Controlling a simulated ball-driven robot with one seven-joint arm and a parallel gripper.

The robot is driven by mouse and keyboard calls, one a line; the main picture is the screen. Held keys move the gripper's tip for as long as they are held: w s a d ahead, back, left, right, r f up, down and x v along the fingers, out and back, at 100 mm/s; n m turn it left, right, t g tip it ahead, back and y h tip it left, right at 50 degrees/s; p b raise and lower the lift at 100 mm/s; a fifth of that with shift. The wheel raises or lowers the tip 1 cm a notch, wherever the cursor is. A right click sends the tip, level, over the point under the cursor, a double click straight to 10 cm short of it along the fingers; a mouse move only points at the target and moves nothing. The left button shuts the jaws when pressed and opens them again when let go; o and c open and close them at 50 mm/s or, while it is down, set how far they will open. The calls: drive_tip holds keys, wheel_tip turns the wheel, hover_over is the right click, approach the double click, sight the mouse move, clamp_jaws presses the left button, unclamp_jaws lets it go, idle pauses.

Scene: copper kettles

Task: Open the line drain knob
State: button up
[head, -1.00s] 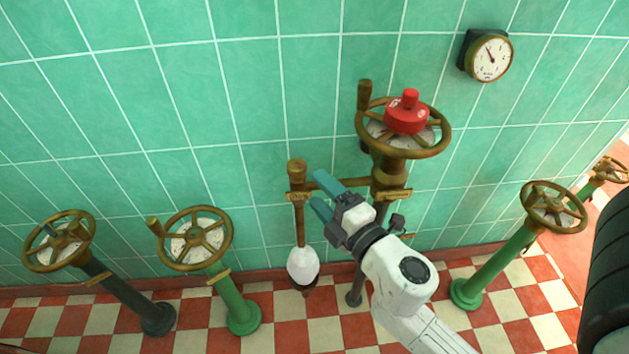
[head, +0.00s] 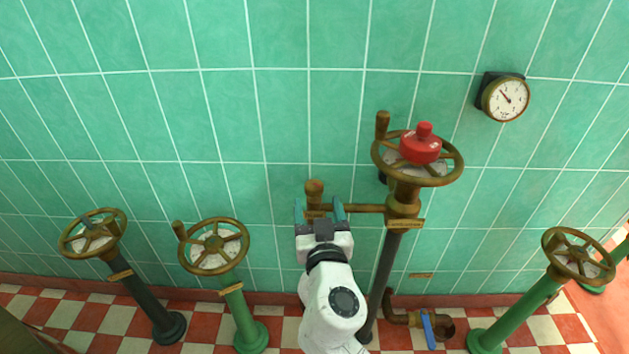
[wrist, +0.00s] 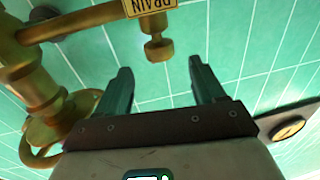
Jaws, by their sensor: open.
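The line drain knob (head: 314,187) is a small brass knob at the left end of a brass side pipe (head: 360,208) off the central column. In the wrist view, the knob (wrist: 158,48) shows beside an upside-down plate reading DRAIN (wrist: 150,6). My gripper (head: 319,208) is open, its two teal fingers spread left and right just below the knob's top in the head view. In the wrist view the knob lies ahead of the gap between the fingertips (wrist: 158,74), with nothing between them. My gripper hides the lower drain parts in the head view.
A brass handwheel with a red cap (head: 420,148) tops the central column, right of my gripper. A gauge (head: 504,98) hangs on the tiled wall. Other handwheels (head: 213,246) stand left and right. A blue-handled valve (head: 430,328) sits low near the floor.

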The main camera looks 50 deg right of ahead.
sight(313, 180)
drive_tip(key=p+x, duration=0.1)
drive_tip(key=x, duration=0.8)
drive_tip(key=shift+f, duration=0.1)
drive_tip(key=c, duration=1)
drive_tip(key=shift+o, duration=0.2)
